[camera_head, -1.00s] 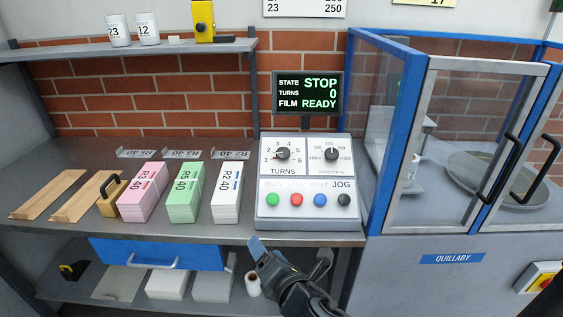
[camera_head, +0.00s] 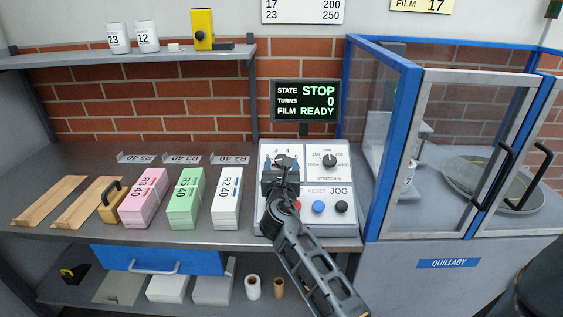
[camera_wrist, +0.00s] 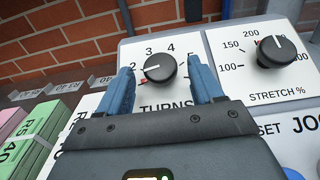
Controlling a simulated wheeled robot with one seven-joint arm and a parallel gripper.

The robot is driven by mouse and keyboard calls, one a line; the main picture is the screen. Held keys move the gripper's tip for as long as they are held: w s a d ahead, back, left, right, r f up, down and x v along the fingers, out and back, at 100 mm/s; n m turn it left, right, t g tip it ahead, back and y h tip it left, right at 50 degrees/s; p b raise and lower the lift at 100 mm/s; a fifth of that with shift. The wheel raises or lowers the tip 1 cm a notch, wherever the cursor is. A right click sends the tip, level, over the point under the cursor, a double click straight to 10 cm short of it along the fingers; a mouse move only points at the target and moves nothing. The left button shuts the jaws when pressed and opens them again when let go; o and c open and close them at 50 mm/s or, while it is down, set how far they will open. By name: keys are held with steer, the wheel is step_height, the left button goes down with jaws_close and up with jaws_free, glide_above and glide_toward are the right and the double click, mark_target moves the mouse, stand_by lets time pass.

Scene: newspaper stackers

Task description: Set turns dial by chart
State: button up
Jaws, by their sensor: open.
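The TURNS dial, a black knob (camera_wrist: 160,68) with a white mark, is on the sloped control panel (camera_head: 268,225). In the wrist view its mark points left, slightly below the numeral 2; the lower numerals are hidden. My gripper (camera_wrist: 161,66) is open, with one blue finger on each side of the knob; I cannot tell whether either touches it. In the head view my gripper (camera_head: 281,163) covers most of the dial. The chart (camera_head: 303,10) on the wall is cut off; its visible rows read 17 200 and 23 250.
The screen (camera_head: 306,101) reads STOP, TURNS 0, FILM READY. The STRETCH % dial (camera_head: 329,161) is right of the gripper, with buttons below. Pink (camera_head: 146,197), green (camera_head: 187,198) and white (camera_head: 227,198) stacks stand left. A blue-framed enclosure (camera_head: 385,150) stands right. A card (camera_head: 424,4) reads FILM 17.

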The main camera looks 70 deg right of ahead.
steer(key=shift+x, duration=0.9)
steer(key=shift+c, duration=0.2)
steer(key=c, duration=0.9)
steer(key=shift+c, duration=0.2)
steer(key=shift+w+m, duration=0.1)
steer(key=shift+m, duration=0.3)
